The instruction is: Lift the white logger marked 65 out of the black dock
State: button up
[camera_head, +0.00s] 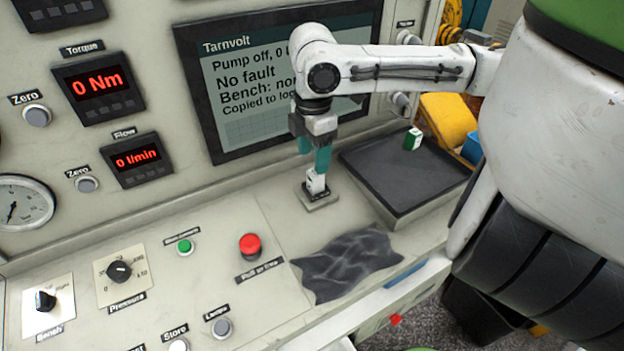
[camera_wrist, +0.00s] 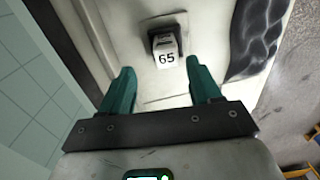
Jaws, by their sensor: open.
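The white logger (camera_head: 315,182) stands upright in its small dock on the bench, below the screen. My gripper (camera_head: 316,164) points down just above the logger in the head view. In the wrist view the two teal fingers of my gripper (camera_wrist: 162,80) are apart, with the logger seen beyond and between their tips. Nothing is held. How far the tips are from the logger is hard to tell.
A black tray (camera_head: 385,190) right of the dock carries a small green and white box (camera_head: 413,139). A crumpled dark cloth (camera_head: 335,272) lies in front. A red button (camera_head: 250,244) is to the left. The screen (camera_head: 250,85) rises behind my arm.

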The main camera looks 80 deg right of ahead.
aim_at(316, 181)
jog(key=shift+s+a+f+p, duration=0.1)
jog(key=shift+f+p, duration=0.1)
jog(key=shift+f, duration=0.75)
jog(key=shift+s+a+f+p, duration=0.15)
jog(key=shift+f, duration=0.85)
jog(key=shift+s+a+f+p, duration=0.1)
jog(key=shift+f+p, duration=0.1)
jog(key=shift+f, duration=0.75)
jog(key=c, duration=1.2)
jog(key=shift+o, duration=0.2)
jog(key=shift+r, duration=0.15)
